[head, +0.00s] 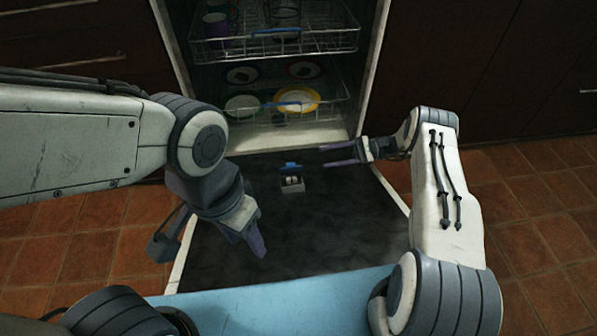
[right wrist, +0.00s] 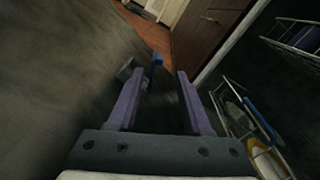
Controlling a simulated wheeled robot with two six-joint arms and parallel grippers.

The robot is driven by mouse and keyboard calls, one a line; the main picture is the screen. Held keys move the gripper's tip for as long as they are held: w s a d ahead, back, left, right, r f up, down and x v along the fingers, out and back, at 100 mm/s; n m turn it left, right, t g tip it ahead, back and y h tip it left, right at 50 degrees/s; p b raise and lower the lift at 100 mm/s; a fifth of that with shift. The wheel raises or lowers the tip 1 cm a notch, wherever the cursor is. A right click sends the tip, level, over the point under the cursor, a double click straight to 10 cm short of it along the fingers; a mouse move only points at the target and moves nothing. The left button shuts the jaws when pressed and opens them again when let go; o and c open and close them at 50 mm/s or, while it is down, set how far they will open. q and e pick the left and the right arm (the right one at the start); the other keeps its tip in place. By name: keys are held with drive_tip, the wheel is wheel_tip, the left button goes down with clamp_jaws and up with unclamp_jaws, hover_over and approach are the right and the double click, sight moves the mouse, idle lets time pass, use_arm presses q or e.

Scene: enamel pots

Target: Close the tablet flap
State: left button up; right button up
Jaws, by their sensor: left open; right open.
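The tablet dispenser (head: 291,186) is a small grey box on the dark inner face of the lowered dishwasher door, with pale contents showing inside. Its blue flap (head: 290,167) stands open at the box's far edge. The flap also shows in the right wrist view (right wrist: 157,60), beyond my fingertips, beside the grey box (right wrist: 127,70). My right gripper (head: 328,155) is open and empty, just right of the flap and pointing left toward it, apart from it. My left gripper (head: 252,243) is open over the door, nearer and to the left of the dispenser, pointing down.
The dishwasher's lower rack (head: 335,108) holds several plates, including a yellow-rimmed one (head: 297,101). The upper rack (head: 335,42) holds a purple mug (head: 216,25). The door (head: 330,230) is otherwise bare. A light blue surface (head: 270,300) lies in front, with tiled floor (head: 545,225) at the sides.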

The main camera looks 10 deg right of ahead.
sight(299, 168)
drive_tip(key=shift+d+f+t, duration=0.3)
drive_tip(key=shift+d+f, duration=0.25)
drive_tip(key=shift+f, duration=0.15)
drive_tip(key=shift+a+f+m+y, duration=0.1)
drive_tip(key=shift+m+y, duration=0.2)
drive_tip(key=a+b, duration=0.2)
drive_tip(key=a, duration=0.8)
clamp_jaws()
drive_tip(key=shift+s, duration=0.1)
